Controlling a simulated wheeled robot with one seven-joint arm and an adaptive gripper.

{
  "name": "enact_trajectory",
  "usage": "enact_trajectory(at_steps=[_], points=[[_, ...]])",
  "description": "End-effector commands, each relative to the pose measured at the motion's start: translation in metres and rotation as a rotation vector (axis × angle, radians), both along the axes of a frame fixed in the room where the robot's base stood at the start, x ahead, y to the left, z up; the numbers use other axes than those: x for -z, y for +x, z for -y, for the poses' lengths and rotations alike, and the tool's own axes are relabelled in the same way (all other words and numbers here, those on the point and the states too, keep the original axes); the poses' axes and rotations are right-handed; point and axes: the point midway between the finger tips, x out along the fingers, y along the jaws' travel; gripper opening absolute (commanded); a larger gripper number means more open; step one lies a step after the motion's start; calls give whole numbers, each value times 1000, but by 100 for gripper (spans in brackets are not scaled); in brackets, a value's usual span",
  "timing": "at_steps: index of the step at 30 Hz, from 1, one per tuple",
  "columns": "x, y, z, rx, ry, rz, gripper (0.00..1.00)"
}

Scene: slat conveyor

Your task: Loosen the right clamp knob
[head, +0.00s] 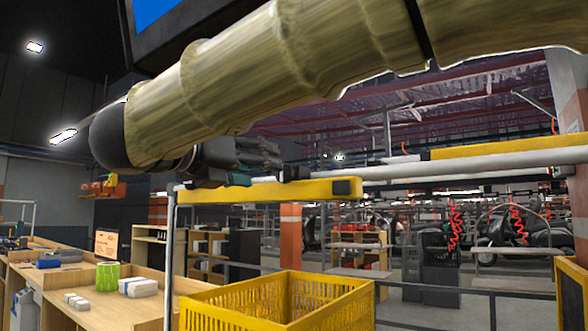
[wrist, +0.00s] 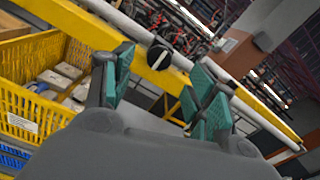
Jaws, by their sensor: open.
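A black round knob with a white bar across its face (wrist: 159,56) shows in the wrist view, at the yellow beam (wrist: 105,33). It is the only clamp knob I can make out, and it lies between and beyond my fingertips. My gripper (wrist: 162,78) is open, its teal pads on either side of the knob in the picture, with nothing held. In the head view my gripper (head: 248,160) is just above the yellow beam (head: 270,191), beside the pale rail (head: 480,162). The knob cannot be made out clearly there.
A yellow crate (head: 290,301) stands below the beam; the wrist view shows boxes inside the crate (wrist: 18,98). A metal post (head: 169,250) stands at the beam's left end. A wooden bench (head: 140,307) with small goods is at left.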

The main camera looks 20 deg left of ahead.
Motion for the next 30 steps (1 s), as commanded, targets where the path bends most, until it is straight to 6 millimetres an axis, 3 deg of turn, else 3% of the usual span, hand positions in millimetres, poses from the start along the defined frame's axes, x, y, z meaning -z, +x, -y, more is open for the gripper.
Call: enact_trajectory(at_steps=[6,12,26,30], points=[[-1,35,13,2,-1,-1,57],[0,56,22,3,-1,1,57],[0,66,27,4,-1,1,57],[0,66,27,4,-1,1,33]])
